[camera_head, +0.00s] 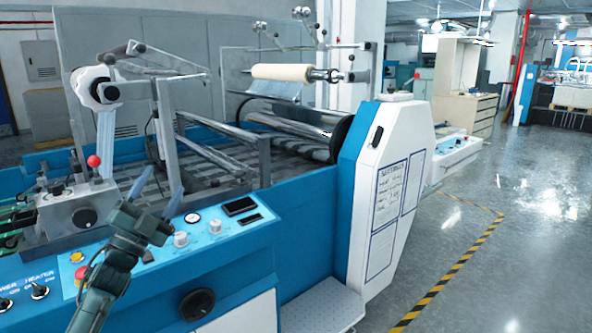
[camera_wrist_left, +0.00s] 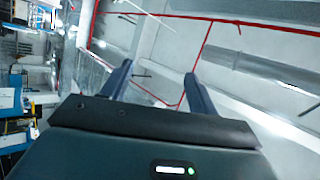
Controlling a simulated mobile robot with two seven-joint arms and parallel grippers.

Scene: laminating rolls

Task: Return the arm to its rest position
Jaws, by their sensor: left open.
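My left arm comes in from the bottom left of the head view, dark green. Its gripper (camera_head: 158,190) points up and is open, with two bluish fingers apart and nothing between them. It is in front of the laminating machine (camera_head: 305,210) and overlaps its control panel in the picture. In the left wrist view the fingers of the gripper (camera_wrist_left: 158,72) stand apart against the ceiling, with nothing held. My right gripper is not in view.
A lever with a red knob (camera_head: 94,161) stands left of the gripper. A cream roll (camera_head: 282,72) sits on the machine's upper shaft. Panel knobs (camera_head: 181,239) lie close to the gripper. The floor (camera_head: 505,215) at the right is clear, with a yellow-black stripe (camera_head: 455,268).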

